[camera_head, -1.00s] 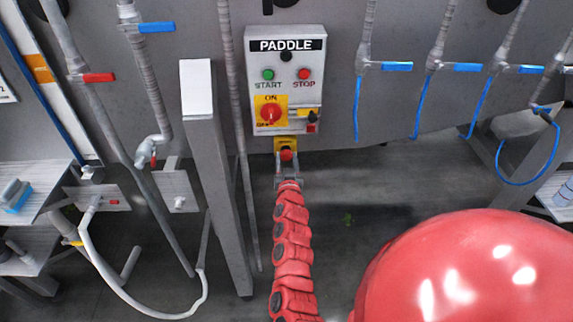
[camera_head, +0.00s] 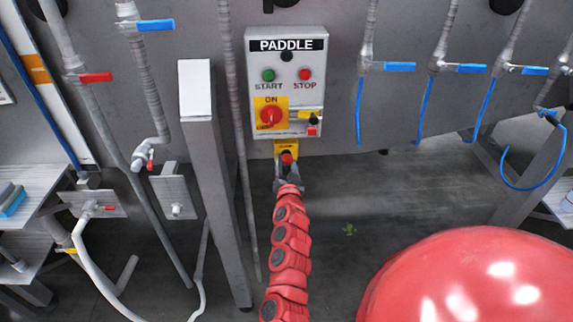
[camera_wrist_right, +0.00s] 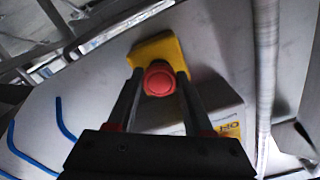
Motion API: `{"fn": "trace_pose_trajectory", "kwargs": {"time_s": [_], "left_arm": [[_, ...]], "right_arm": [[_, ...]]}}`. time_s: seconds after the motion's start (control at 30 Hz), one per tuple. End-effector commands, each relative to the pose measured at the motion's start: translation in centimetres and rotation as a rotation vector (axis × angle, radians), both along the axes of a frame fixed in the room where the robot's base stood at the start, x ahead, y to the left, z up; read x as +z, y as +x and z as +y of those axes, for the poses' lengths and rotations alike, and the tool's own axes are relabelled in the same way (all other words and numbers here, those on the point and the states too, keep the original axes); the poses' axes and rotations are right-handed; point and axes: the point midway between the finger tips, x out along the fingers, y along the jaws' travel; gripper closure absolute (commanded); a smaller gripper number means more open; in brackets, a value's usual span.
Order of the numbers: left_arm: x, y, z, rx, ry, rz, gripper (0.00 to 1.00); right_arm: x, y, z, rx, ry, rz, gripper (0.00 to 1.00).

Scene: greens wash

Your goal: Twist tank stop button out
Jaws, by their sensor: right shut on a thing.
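The tank stop button is a red mushroom head (camera_head: 287,158) on a small yellow box (camera_head: 290,146) below the PADDLE panel. My right gripper (camera_head: 287,172) reaches up to it from below. In the right wrist view, the red button (camera_wrist_right: 159,79) sits between the two dark fingers of my right gripper (camera_wrist_right: 158,85), with the yellow box (camera_wrist_right: 150,50) behind it. The fingers are shut on the button's sides. The wrist view is rolled strongly compared with the head view. My left gripper is not in view.
The PADDLE panel (camera_head: 287,80) with START, STOP and a red-yellow ON switch is just above. A grey post (camera_head: 212,190) stands to the left. Blue-handled valves (camera_head: 399,67) with blue cords hang at right. The floor below is mostly free.

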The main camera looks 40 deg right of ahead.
Motion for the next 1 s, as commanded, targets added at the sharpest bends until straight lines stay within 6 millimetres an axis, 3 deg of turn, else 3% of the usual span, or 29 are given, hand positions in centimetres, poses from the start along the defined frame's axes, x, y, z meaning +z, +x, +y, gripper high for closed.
{"fn": "trace_pose_trajectory", "kwargs": {"time_s": [0.17,0.2,0.33,0.73,1.0], "left_arm": [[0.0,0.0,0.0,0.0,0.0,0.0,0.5],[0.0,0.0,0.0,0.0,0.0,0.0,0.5],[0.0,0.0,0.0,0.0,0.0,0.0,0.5],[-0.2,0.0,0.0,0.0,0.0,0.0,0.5],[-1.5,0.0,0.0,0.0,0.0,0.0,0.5]], "right_arm": [[0.0,0.0,0.0,0.0,0.0,0.001,1.0],[0.0,0.0,0.0,0.0,0.0,0.001,0.43],[0.0,0.0,0.0,0.0,-0.002,0.001,0.2],[-0.1,-0.3,0.3,0.0,-0.002,-0.001,0.2],[-0.4,-3.3,2.3,0.003,-0.001,0.002,0.2]]}}
